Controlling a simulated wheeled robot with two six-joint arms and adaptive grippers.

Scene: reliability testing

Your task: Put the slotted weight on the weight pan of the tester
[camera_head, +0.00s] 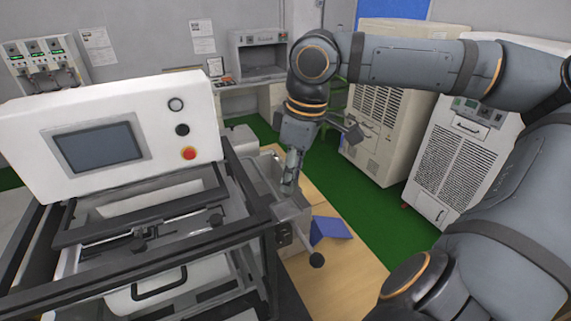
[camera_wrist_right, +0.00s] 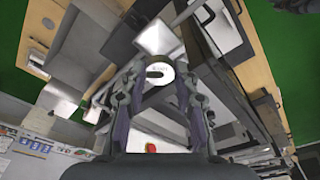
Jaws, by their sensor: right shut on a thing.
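My right gripper (camera_head: 290,183) reaches down from the back over the grey metal housing just right of the white machine with a screen (camera_head: 190,100). In the right wrist view the gripper (camera_wrist_right: 160,78) has its two fingers closed in on the slotted weight (camera_wrist_right: 166,69), a pale round disc with a dark slot. The disc sits between the fingertips. In the head view the weight cannot be made out at the fingertips. I cannot identify the weight pan with certainty in either view. My left gripper is not in view.
The machine's dark frame (camera_head: 240,190) stands close left of the gripper. Cream cabinets (camera_head: 385,95) stand behind on green floor.

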